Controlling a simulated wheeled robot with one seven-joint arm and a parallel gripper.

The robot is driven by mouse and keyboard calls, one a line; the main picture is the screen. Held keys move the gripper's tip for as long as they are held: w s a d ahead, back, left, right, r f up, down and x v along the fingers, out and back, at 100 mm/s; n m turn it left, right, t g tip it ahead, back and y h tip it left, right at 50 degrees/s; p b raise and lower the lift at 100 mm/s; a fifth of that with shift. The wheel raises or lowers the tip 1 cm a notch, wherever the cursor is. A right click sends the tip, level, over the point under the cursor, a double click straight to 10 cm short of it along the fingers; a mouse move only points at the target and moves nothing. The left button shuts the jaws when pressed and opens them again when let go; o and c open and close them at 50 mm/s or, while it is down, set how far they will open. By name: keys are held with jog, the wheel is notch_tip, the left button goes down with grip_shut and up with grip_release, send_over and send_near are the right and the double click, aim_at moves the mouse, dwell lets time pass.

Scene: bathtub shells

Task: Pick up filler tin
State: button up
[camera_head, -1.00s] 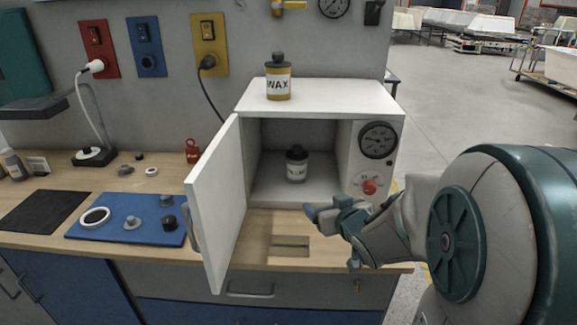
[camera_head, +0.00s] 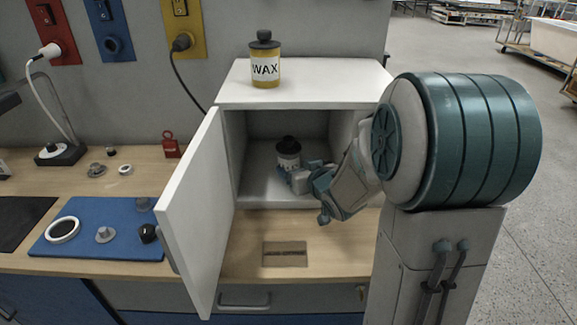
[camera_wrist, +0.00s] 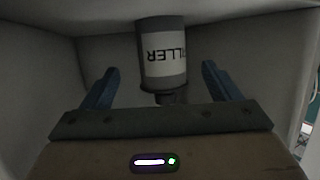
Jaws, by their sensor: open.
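The filler tin (camera_head: 288,152) is grey with a pale label and a black cap. It stands inside the open white cabinet. In the wrist view the tin (camera_wrist: 163,55) appears upside down, with "ILLER" readable on its label. My gripper (camera_head: 292,178) reaches into the cabinet at the tin's front right. In the wrist view my gripper (camera_wrist: 158,82) is open, with one blue finger on each side of the tin. Gaps show between the tin and both fingers. The tin's lower part is partly hidden by the gripper in the head view.
A yellow wax tin (camera_head: 265,62) stands on top of the cabinet (camera_head: 310,88). The cabinet's door (camera_head: 197,215) stands open to the left. A blue mat (camera_head: 85,243) with several small parts lies on the bench. The cabinet walls surround my gripper closely.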

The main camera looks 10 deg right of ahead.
aim_at(288, 159)
jog(key=shift+p+x, duration=0.5)
jog(key=shift+x, duration=3.1)
jog(key=shift+a, duration=0.2)
jog(key=c, duration=1.3)
jog(key=shift+r, duration=0.1)
jog(key=shift+c, duration=0.3)
